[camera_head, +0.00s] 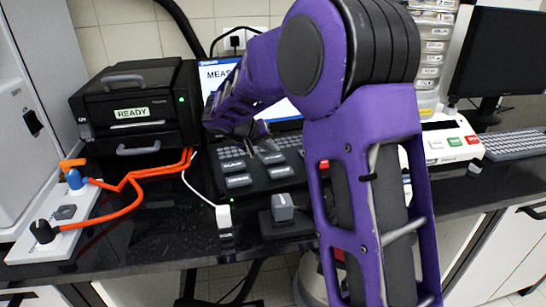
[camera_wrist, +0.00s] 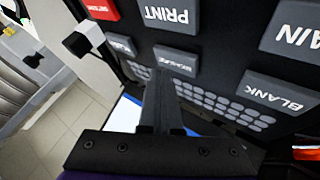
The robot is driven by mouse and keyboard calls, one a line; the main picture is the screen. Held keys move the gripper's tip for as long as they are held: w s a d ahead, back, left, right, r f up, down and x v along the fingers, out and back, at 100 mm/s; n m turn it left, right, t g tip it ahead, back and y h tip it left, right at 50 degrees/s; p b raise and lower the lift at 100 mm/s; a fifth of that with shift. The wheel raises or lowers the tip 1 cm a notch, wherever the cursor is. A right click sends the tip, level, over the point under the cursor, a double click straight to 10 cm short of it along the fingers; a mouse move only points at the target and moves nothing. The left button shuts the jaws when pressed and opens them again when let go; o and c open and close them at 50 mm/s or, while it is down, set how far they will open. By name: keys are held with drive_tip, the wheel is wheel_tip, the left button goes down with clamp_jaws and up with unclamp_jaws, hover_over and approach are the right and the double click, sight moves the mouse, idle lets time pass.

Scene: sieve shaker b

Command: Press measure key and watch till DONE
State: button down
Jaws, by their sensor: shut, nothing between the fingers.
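A black keypad (camera_head: 262,188) with large labelled keys lies on the counter in front of a bright screen (camera_head: 216,74). The screen shows "MEAS", with the rest hidden behind my arm. My gripper (camera_head: 268,150) is over the keypad, shut and empty. In the wrist view the keys appear upside down, with PRINT (camera_wrist: 168,14) and BLANK (camera_wrist: 276,92) legible. My fingertips (camera_wrist: 160,74) are close to a small grey key (camera_wrist: 175,60) whose label is too blurred to read. I cannot tell whether they touch it. The black instrument (camera_head: 135,108) at left displays READY.
Orange cables (camera_head: 130,182) run from the instrument to a white panel (camera_head: 70,225) at left. A small grey block (camera_head: 283,206) on a dark base stands at the counter's front edge. A white device with coloured keys (camera_head: 452,145) and a monitor (camera_head: 508,52) stand at right.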

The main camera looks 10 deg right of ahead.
sight(271, 160)
drive_tip(key=shift+r, duration=0.1)
drive_tip(key=shift+r+p, duration=1.15)
drive_tip(key=shift+r, duration=1.3)
